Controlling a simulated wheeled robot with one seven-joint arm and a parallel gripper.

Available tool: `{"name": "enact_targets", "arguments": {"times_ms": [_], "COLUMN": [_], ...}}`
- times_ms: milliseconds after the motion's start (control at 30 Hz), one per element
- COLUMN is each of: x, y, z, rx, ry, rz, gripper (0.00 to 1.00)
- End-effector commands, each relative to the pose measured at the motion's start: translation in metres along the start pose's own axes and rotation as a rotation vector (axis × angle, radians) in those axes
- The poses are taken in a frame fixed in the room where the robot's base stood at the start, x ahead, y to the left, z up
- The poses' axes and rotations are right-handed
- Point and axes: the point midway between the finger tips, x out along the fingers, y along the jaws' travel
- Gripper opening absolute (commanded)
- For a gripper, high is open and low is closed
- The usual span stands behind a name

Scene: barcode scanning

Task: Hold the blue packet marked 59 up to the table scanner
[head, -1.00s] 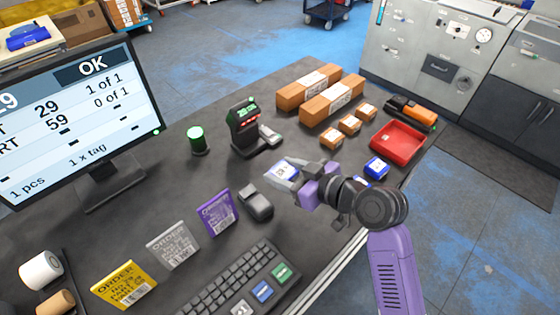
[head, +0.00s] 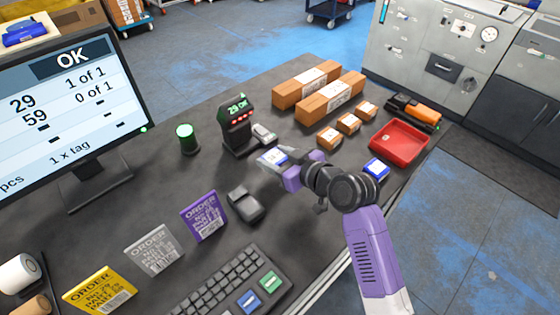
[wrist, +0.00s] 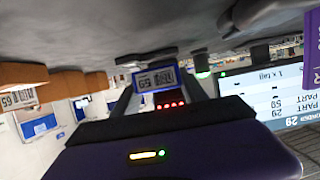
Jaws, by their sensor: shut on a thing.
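My gripper (head: 284,170) is shut on a small packet (head: 270,158) with a white and blue face. In the wrist view the blue-edged label (wrist: 155,79) between the fingers shows 59, upside down. The table scanner (head: 236,128) is a dark upright unit with a green "29 OK" display and red lights. The packet is raised in front of the scanner, to its lower right in the head view, and looks apart from it. The scanner's red lights also show just beyond the packet in the wrist view (wrist: 171,105).
A monitor (head: 70,118) shows 29 as 1 of 1 and 59 as 0 of 1. Another blue packet (head: 376,168) lies near the red tray (head: 400,140). Brown boxes (head: 330,95) stand behind. A green-lit cylinder (head: 186,138) and a dark device (head: 245,205) are nearby.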

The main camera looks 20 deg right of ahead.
Motion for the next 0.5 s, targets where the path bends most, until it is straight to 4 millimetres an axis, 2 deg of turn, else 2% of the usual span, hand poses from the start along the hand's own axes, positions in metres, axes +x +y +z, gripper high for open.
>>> {"name": "enact_targets", "arguments": {"times_ms": [200, 500], "x": [0.015, 0.018], "y": [-0.001, -0.001], "z": [0.006, 0.006], "rx": [-0.001, -0.001], "ry": [0.001, 0.001], "rz": [-0.001, -0.001], "gripper": [0.03, 0.03]}}
